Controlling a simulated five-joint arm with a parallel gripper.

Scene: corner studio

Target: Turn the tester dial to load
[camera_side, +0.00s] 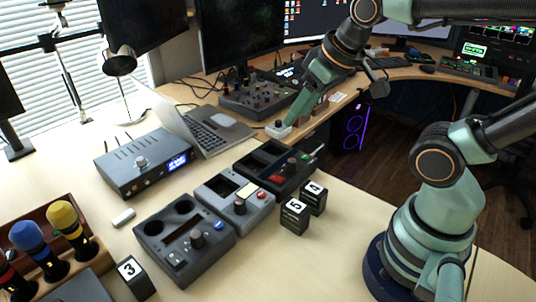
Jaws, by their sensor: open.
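My gripper (302,103) reaches down from the upper right, behind the row of boxes; it is open, with nothing seen between its jaws. Which box is the tester is not certain, as no labels can be read. A dark grey box (160,250) at the front has two round wells, a slot, a dark dial (197,239) and a blue button. A lighter grey box (215,190) behind it has a pale window, a black dial (240,206) and a red button. My gripper is apart from both boxes. The dial settings are too small to read.
A small white box (279,131) is just below my gripper. Number blocks 5 (294,214) and 4 (314,197) stand right. A black unit (135,165), laptop (208,128) and screwdriver rack (88,262) are left.

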